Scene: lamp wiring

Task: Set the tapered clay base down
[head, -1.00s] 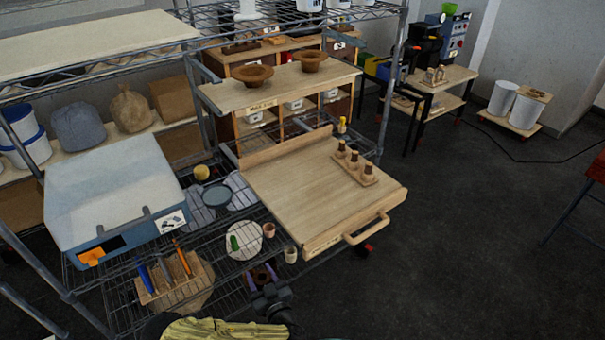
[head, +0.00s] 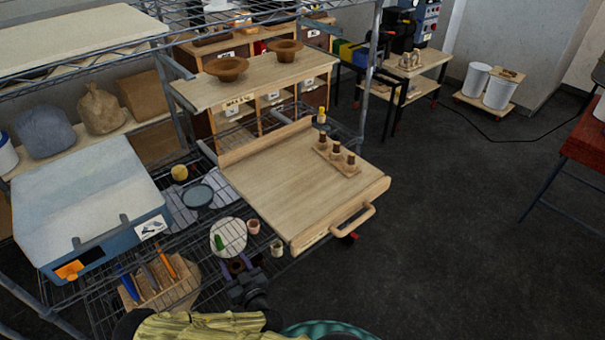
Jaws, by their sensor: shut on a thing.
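My gripper (head: 238,266) is low in the head view, over the wire shelf in front of the pull-out wooden board. Its jaws are shut on a small dark brown piece (head: 237,268), which looks like the tapered clay base. Most of the piece is hidden by the fingers and wrist, so its taper and tilt cannot be told. The gripper is in front of a pale round disc (head: 228,242) with a green item on it. The pull-out wooden board (head: 270,190) is up and to the right, with a wide bare middle.
A rack with three dark-topped pegs (head: 337,155) sits on the board's right part. Two small cups, pinkish (head: 253,227) and cream (head: 277,249), stand near the gripper. A tool block (head: 157,287) and blue-grey case (head: 85,205) are left. Two brown bowls (head: 226,68) (head: 285,50) are on the upper shelf.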

